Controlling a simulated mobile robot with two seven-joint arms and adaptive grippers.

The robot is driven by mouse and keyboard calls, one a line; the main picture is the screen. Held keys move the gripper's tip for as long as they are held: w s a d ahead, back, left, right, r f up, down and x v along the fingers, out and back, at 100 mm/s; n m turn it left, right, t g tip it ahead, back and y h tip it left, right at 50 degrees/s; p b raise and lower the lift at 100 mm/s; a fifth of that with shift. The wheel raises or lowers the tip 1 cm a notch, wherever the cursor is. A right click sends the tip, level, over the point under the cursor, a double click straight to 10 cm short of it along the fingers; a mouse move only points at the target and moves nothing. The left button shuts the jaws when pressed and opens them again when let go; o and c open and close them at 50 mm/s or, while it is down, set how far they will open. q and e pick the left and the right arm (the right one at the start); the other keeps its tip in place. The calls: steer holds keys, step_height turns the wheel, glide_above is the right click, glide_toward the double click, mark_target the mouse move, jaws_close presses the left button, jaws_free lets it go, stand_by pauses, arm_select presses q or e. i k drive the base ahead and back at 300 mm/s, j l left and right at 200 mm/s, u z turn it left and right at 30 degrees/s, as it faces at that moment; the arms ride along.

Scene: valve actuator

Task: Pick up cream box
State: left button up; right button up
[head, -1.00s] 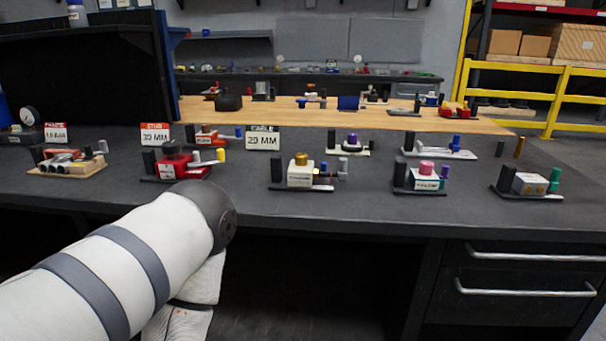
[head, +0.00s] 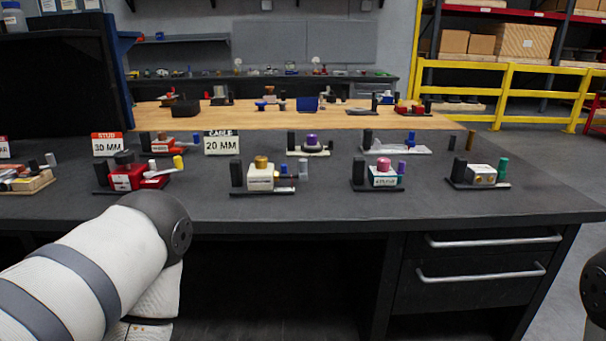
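The cream box (head: 261,180) sits upright on a dark base plate near the front of the dark workbench (head: 330,205). It has a gold round knob on top and a printed label on its front. A dark upright post stands at its left, and small blue and grey cylinders stand at its right. Part of my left arm shows at the lower left, in front of the bench; its gripper is not in view. Only a sliver of my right arm shows at the right edge, with no gripper visible.
A red box unit (head: 127,178) stands left of the cream box. A white box with a pink knob (head: 384,177) and a white box with gold fittings (head: 481,175) stand to its right. The bench top between these units is clear. Drawers (head: 480,270) lie below.

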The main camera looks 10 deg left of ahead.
mark_target(267, 181)
steer(key=i+j+u, duration=0.25)
steer(key=i, duration=0.15)
steer(key=i+j+u, duration=0.2)
steer(key=i, duration=0.2)
